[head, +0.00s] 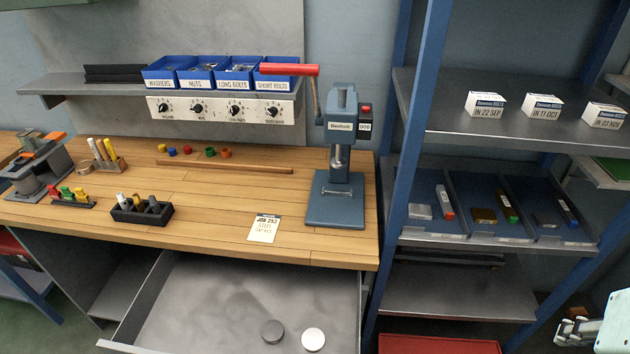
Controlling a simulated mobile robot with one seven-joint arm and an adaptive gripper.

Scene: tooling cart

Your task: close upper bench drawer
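The upper bench drawer (215,300) is pulled out below the wooden bench top (200,210). It is a grey metal tray, and its front edge runs partly out of the bottom of the head view. A dark grey disc (272,331) and a white disc (313,339) lie inside it near the front right. My gripper (572,331) shows at the lower right corner, partly cut off by the frame. It is well to the right of the drawer and apart from it. Whether its fingers are open or shut is unclear.
A blue-framed shelf rack (405,170) with boxes and trays stands right of the bench, between the drawer and my gripper. A red bin (440,344) sits low in it. An arbor press (340,165) and a paper card (264,228) are on the bench.

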